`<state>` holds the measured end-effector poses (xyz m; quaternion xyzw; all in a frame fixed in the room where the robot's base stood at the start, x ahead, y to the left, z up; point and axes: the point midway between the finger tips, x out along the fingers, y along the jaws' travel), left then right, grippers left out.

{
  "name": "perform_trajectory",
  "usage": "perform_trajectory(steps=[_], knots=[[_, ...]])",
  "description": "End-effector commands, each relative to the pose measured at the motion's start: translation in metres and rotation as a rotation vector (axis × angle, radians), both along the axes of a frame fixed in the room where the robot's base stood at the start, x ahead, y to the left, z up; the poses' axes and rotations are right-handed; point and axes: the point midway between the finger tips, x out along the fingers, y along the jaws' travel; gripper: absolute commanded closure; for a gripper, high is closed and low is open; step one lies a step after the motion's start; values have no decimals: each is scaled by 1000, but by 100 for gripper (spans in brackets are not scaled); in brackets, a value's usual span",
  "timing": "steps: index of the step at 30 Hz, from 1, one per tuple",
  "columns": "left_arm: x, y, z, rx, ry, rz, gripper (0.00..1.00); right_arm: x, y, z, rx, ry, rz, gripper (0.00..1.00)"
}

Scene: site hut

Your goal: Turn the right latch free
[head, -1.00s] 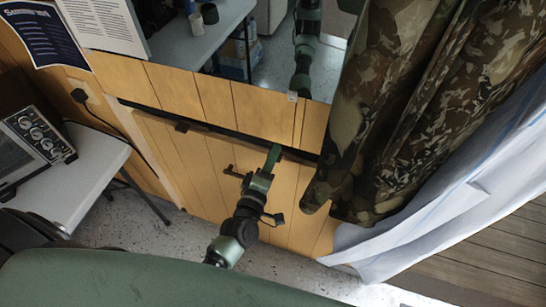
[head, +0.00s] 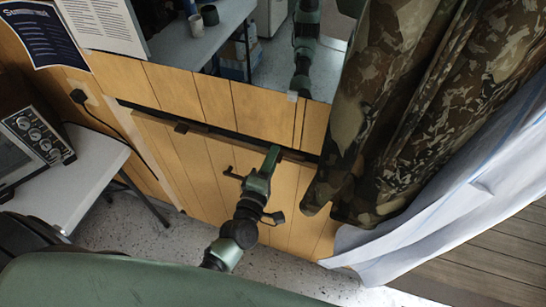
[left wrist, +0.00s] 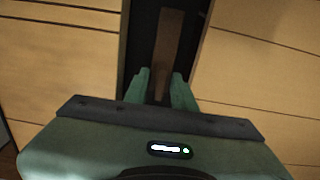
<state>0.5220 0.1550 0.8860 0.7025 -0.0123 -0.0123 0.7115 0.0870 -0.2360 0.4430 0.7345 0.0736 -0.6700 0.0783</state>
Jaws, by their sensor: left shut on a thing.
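The right latch is mostly hidden by my left gripper (head: 273,154), which is shut on it at the dark gap along the top of the lower wood panel (head: 205,165). In the left wrist view, my left gripper (left wrist: 160,88) has its green fingers on either side of a brown bar (left wrist: 168,50) lying in the dark gap; the contact itself is hard to see. A small brown block (head: 181,127), like a second latch, sits farther left on the same gap. My right gripper is not in view.
A camouflage curtain (head: 410,110) hangs close to the right of my left gripper, with a white sheet (head: 430,220) beside it. A grey table (head: 85,165) with a dial-fronted device (head: 35,140) stands at left. Speckled floor (head: 130,225) is clear below the panel.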

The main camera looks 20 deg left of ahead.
Motion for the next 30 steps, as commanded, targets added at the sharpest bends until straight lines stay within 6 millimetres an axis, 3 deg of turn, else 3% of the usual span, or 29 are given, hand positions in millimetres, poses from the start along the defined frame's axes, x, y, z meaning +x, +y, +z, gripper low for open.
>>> perform_trajectory(steps=[12, 24, 30], knots=[[-5, 0, -2, -4, 2, 0, 68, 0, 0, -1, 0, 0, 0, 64], [-67, 2, -4, -5, 5, -1, 68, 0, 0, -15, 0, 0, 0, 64], [-78, 3, -1, -6, 1, 1, 68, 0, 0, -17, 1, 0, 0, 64]])
